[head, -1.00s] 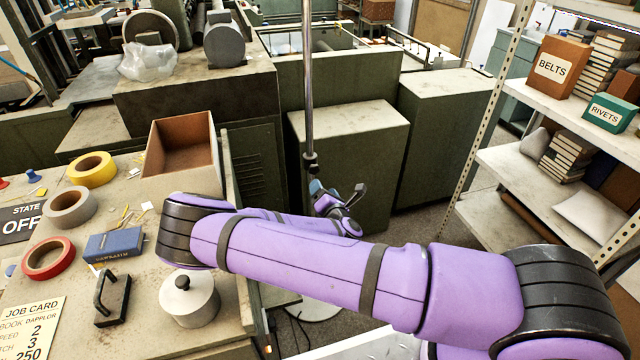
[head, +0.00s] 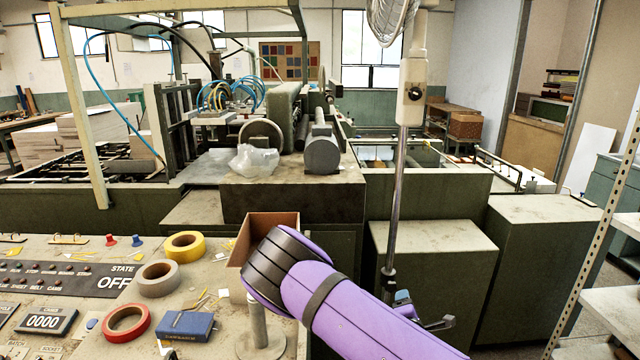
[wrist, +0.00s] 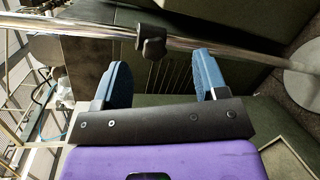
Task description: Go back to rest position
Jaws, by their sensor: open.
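My gripper shows in the wrist view (wrist: 160,72) with two blue fingertips wide apart and nothing between them. In the head view, a blue fingertip and a dark part of my gripper (head: 422,309) show at the lower right, near the foot of the fan's pole. My purple arm covers the lower middle of that view. The chrome fan pole (head: 399,190) stands upright. In the wrist view, the pole (wrist: 215,48) and its dark knob (wrist: 151,42) lie just beyond the fingertips; I cannot tell the exact gap.
The control desk at left holds yellow (head: 185,245), grey (head: 157,279) and red (head: 126,323) tape rolls, a blue box (head: 186,325) and a grey post (head: 258,318). An open brown box (head: 262,226) stands behind my arm. Green cabinets (head: 432,250) and a shelf rack (head: 612,310) are at right.

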